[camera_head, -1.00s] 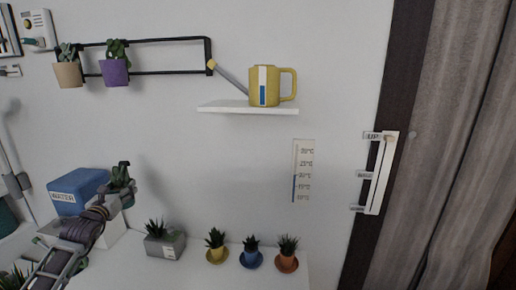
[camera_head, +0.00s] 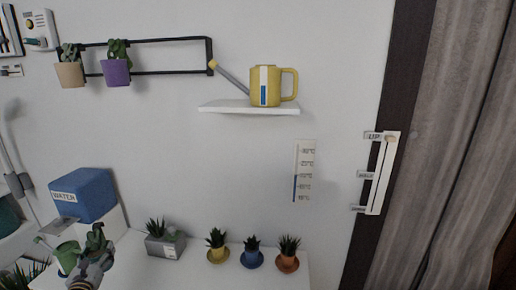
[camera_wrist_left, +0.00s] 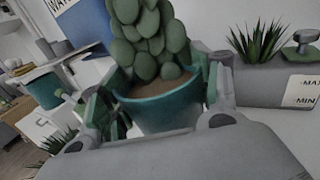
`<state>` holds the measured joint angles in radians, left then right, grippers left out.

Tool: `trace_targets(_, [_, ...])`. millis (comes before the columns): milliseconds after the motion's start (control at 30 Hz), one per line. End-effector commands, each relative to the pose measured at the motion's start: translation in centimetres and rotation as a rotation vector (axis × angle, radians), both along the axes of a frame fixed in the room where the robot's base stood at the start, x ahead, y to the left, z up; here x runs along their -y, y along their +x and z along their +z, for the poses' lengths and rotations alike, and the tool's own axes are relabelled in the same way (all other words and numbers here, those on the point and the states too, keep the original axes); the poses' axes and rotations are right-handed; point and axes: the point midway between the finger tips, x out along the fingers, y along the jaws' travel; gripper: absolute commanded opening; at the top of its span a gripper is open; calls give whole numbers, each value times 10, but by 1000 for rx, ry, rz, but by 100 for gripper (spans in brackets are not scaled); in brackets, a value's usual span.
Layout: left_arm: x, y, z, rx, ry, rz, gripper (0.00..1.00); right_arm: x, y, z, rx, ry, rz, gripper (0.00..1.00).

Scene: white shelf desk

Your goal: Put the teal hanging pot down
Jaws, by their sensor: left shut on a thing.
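The teal hanging pot (camera_wrist_left: 165,108) is between the fingers of my left gripper (camera_wrist_left: 160,105) in the left wrist view, with a green, round-leaved plant rising from its soil. My left gripper is shut on the pot. In the head view the gripper (camera_head: 92,262) is at the lower left with the plant (camera_head: 97,238) above it; the pot itself is mostly hidden there. I cannot tell whether the pot's base touches the desk. My right gripper is not in view.
A blue water box (camera_head: 85,194) stands behind on a white block. A grey planter (camera_head: 165,244) is to the right, then yellow (camera_head: 217,254), blue (camera_head: 252,257) and orange (camera_head: 288,262) pots. A green container (camera_head: 68,256) is just left. Purple (camera_head: 116,72) and beige (camera_head: 71,74) pots hang on a black rail.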

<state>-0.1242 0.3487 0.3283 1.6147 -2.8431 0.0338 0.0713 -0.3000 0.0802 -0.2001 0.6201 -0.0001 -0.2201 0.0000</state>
Motion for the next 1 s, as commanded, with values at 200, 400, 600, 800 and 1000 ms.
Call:
trace_targets(200, [-11,-22,-24,1,1,33,25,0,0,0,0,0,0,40])
trace_targets(400, [-12,-16,-18,4,2,16,25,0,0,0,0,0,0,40])
trace_targets(600, [-12,-12,-17,4,3,3,25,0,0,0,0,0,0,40])
trace_targets(800, [-13,-9,-15,5,2,-9,25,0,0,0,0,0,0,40])
trace_targets(1000, [-14,-1,-10,4,4,-35,25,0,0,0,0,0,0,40])
